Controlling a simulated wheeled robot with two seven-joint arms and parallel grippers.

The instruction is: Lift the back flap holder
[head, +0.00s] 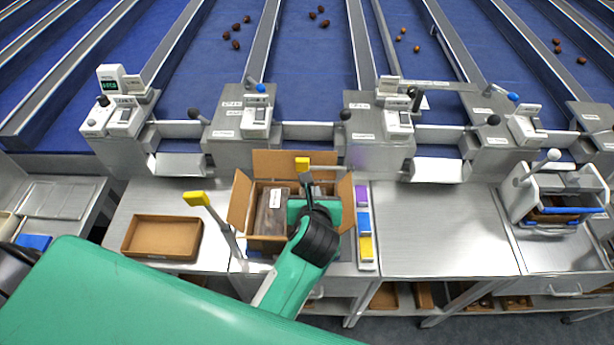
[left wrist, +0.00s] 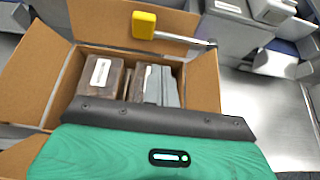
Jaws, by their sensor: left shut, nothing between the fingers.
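The back flap holder has a yellow tip (head: 302,162) and a thin metal arm behind the open carton (head: 240,200). Its yellow block also shows in the left wrist view (left wrist: 144,25), lying across the carton's raised back flap (left wrist: 120,20), with the rod running right. My left gripper (head: 308,190) is over the carton, in front of the yellow tip; it is shut and empty. The gripper body hides part of the carton's inside. Dark packs (left wrist: 103,78) with white labels stand in the carton. My right gripper is not in view.
A second yellow-tipped holder (head: 195,198) stands at the carton's left. A shallow brown tray (head: 128,238) lies further left. A strip with purple, blue and yellow blocks (head: 365,222) is right of the carton. The steel table (head: 440,230) further right is clear.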

